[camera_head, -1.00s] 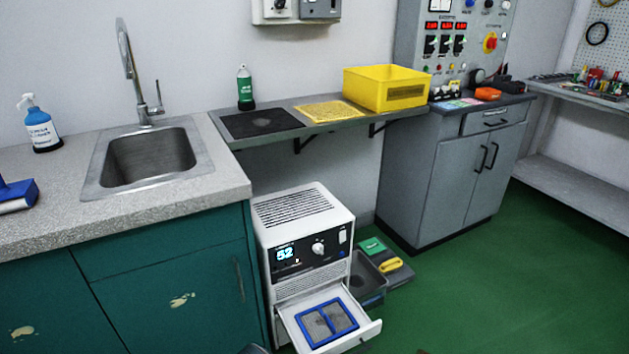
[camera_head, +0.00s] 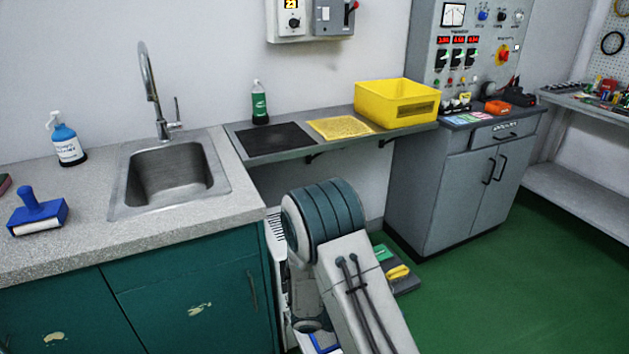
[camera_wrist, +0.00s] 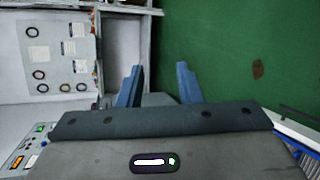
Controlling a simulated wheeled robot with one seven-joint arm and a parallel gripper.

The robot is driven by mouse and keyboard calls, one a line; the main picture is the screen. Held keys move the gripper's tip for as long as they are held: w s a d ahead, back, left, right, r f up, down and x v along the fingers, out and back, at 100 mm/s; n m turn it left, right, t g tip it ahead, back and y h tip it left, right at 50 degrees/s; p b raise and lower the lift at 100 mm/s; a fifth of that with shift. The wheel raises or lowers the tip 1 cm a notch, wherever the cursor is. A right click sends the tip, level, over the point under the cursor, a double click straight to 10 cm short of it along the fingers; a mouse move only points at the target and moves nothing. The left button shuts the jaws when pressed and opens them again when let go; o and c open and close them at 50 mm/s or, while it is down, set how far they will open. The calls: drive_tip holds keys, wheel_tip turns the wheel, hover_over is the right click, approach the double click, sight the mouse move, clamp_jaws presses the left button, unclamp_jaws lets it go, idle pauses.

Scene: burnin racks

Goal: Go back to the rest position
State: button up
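My gripper (camera_wrist: 158,84) shows in the wrist view with its two blue-grey fingers spread apart and nothing seen between them. In the head view my arm rises in front of the white machine and hides most of it; the gripper itself is not seen there. A small part of the open drawer's blue-framed insert (camera_head: 325,343) shows at the bottom, beside my arm. In the wrist view the green floor (camera_wrist: 225,50) lies beyond the fingers, and a blue and white edge (camera_wrist: 300,138) shows at the right.
The teal sink counter (camera_head: 190,310) stands at left. A wall shelf (camera_head: 350,138) with a yellow bin (camera_head: 395,103) is behind my arm. A grey cabinet (camera_head: 455,190) stands to the right, with small trays (camera_head: 400,278) on the floor before it. Green floor is free at right.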

drive_tip(key=s+a+r+m+y+p, duration=0.1)
drive_tip(key=s+r+y+p, duration=0.3)
drive_tip(key=r, duration=0.7)
drive_tip(key=s+a+r+m+t+y+p, duration=0.1)
drive_tip(key=s+r+y+p, duration=0.2)
drive_tip(key=r, duration=0.8)
drive_tip(key=s+a+r+m+y+p, duration=0.1)
drive_tip(key=s+r+m+y+p, duration=0.1)
drive_tip(key=s+r+y+p, duration=0.2)
drive_tip(key=s+r+y, duration=0.3)
drive_tip(key=s+r, duration=0.1)
drive_tip(key=r, duration=0.4)
drive_tip(key=shift+s+t+p, duration=0.15)
drive_tip(key=shift+t+p, duration=0.15)
drive_tip(key=shift+r, duration=0.1)
